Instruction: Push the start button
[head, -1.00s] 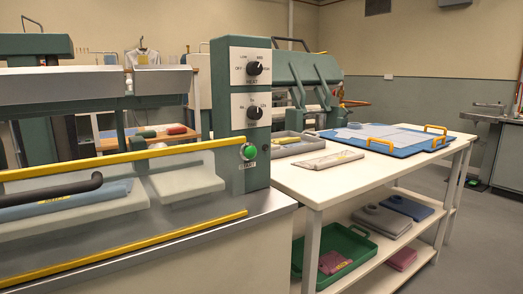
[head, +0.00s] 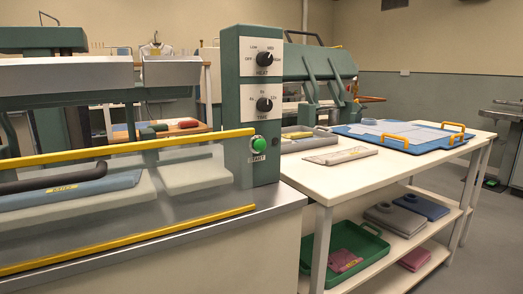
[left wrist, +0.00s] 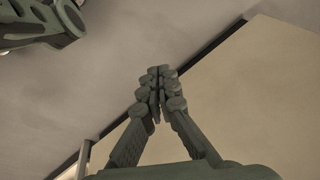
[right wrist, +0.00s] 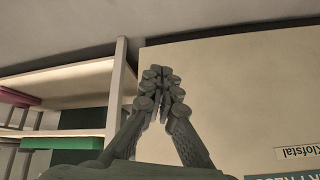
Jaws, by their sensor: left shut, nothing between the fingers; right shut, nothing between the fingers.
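The green round start button (head: 258,143) sits on the lower front of the green control column (head: 232,110), above a small START label (head: 257,158). Neither gripper shows in the head view. In the left wrist view my left gripper (left wrist: 157,78) has its fingers together and empty, in front of a pale panel and grey floor. In the right wrist view my right gripper (right wrist: 158,78) also has its fingers together and empty, in front of a pale panel. The button shows in neither wrist view.
HEAT (head: 264,58) and TIME (head: 264,104) knobs sit above the button. A clear guard with yellow rails (head: 130,148) covers the press at left. A white table (head: 340,178) stands at right, with a green tray (head: 372,240) on its shelf.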

